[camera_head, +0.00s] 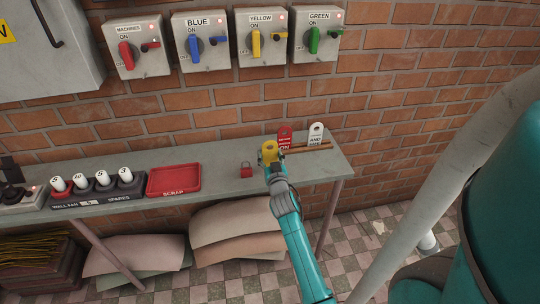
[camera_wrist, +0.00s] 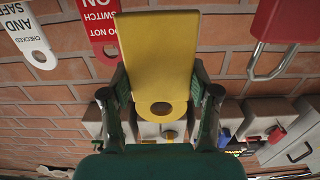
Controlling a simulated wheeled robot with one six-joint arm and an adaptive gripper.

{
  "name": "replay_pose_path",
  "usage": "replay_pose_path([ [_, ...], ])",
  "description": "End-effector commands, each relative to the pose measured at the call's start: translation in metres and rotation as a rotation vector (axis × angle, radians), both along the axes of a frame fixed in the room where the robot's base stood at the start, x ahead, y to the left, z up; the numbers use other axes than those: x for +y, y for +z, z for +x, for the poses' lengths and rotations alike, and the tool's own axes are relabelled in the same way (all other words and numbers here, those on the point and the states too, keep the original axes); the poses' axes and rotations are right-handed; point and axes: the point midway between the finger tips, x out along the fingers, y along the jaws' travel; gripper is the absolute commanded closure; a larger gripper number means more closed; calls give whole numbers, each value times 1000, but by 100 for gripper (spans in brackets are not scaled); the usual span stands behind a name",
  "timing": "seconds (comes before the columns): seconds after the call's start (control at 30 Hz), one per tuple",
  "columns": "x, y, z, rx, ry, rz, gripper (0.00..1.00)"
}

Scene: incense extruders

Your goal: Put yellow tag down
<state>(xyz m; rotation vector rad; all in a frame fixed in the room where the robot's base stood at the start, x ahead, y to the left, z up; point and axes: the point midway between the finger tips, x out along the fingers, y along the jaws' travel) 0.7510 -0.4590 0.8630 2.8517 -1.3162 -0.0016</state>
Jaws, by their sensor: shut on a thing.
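My gripper (camera_head: 273,166) is shut on the yellow tag (camera_head: 269,150), near the right part of the grey bench (camera_head: 220,160). In the wrist view, which looks upside down, the yellow tag (camera_wrist: 157,50) sits between the two fingers of my gripper (camera_wrist: 160,92), its hole end toward my palm. In the head view, the tag shows at my fingertips, left of a red tag (camera_head: 285,134). I cannot tell whether its far edge touches the bench or rack.
A wooden strip (camera_head: 312,147) lies by the upright red tag and a white tag (camera_head: 316,134). A red padlock (camera_head: 246,171) stands left of my gripper. A red scrap tray (camera_head: 173,192) and spares rack (camera_head: 97,201) are farther left. Switch boxes (camera_head: 260,58) hang on the wall.

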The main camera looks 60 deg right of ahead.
Motion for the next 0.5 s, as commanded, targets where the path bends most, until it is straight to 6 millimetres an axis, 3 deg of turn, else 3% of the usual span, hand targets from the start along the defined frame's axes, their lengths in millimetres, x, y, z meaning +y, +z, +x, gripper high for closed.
replay_pose_path([
  [0.37, 0, -7, 0, -1, 1, -1, 73],
  [0.4, 0, -7, 0, -1, 1, -1, 32],
  [0.47, 0, -7, 0, -1, 1, 0, 17],
  [0.5, 0, -7, 0, -1, 1, 0, 14],
])
